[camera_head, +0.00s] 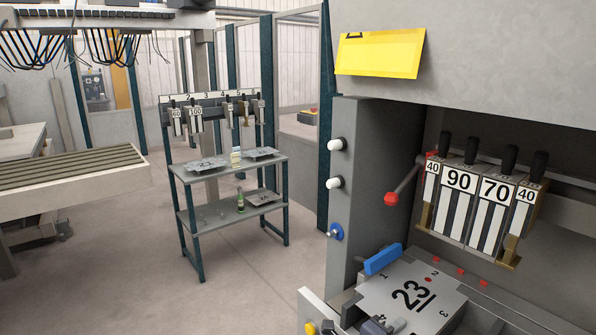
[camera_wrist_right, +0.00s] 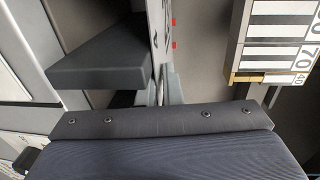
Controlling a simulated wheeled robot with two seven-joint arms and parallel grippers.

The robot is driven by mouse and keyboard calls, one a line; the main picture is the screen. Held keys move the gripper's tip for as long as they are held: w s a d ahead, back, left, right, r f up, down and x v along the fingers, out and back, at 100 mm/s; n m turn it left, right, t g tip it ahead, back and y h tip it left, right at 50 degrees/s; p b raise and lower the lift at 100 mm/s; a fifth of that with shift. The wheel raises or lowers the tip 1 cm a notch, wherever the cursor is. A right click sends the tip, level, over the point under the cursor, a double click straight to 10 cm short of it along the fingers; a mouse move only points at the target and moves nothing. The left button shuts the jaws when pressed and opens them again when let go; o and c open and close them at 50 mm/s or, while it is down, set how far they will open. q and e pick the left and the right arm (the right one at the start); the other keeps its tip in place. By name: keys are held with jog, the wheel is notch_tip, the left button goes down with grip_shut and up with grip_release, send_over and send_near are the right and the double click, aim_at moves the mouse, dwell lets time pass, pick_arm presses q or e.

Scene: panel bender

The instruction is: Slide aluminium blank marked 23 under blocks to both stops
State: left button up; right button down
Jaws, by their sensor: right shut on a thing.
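The aluminium blank marked 23 (camera_head: 440,303) lies flat on the machine bed, low right in the head view. It shows edge-on in the right wrist view (camera_wrist_right: 158,40). My right gripper (camera_head: 383,325) is shut on the blank's near edge; its dark fingers (camera_wrist_right: 160,92) fill much of the wrist view. Striped blocks marked 40, 90 (camera_head: 457,205), 70 (camera_head: 492,212) and 40 hang above and behind the blank, with a gap below them. A blue piece (camera_head: 383,259) sits by the blank's far left corner. I cannot tell whether they touch. The stops are not clearly identifiable. My left gripper is not in view.
Red dots (camera_head: 460,271) mark the bed behind the blank. A red-knobbed lever (camera_head: 391,198) sticks out left of the blocks. The grey machine post (camera_head: 355,170) stands at the left. A shelf stand (camera_head: 230,172) with more plates is farther back, across open floor.

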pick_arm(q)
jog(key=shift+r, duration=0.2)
pick_arm(e)
jog(key=shift+x, duration=1)
dwell(0.4)
